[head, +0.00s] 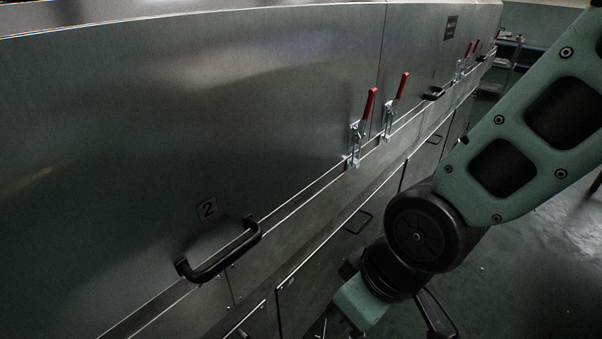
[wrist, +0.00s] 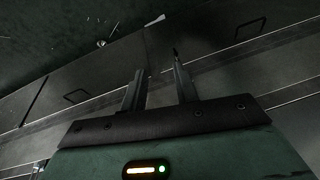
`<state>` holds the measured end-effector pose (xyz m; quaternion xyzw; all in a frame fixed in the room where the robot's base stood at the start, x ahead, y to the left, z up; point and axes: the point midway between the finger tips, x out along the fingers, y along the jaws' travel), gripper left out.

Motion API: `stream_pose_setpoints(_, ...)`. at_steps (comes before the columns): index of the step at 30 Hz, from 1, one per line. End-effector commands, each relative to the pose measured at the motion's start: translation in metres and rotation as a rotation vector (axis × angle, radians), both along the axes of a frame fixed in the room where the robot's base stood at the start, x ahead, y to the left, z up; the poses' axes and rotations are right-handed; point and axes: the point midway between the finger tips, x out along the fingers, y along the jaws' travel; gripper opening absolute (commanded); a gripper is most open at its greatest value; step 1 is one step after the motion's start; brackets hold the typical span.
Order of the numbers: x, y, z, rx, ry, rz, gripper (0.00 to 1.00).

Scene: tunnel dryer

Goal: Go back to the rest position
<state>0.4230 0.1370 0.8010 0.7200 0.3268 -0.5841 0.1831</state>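My gripper (wrist: 158,85) shows in the wrist view with its two dark fingers spread apart and nothing between them. It is open and points at the lower steel panels of the dryer. In the head view my green and black arm comes in from the right and bends down in front of the dryer; the fingertips are not clearly visible there.
Red-handled toggle clamps (head: 368,104) stand along the panel's lower edge. A farther black handle (head: 434,94) and lower doors with thin handles (head: 357,222) follow. Open floor (head: 535,275) lies at the right.

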Motion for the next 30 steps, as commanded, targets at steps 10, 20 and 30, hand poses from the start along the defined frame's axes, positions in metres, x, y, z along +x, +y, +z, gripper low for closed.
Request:
stream_pose_setpoints(10, -0.029, -0.068, 0.061, -0.182, 0.099, -0.067, 0.3)
stream_pose_setpoints(20, -0.034, -0.074, 0.129, -0.205, 0.117, -0.073, 0.3)
stream_pose_setpoints(30, -0.034, -0.074, 0.205, -0.205, 0.117, -0.075, 0.3)
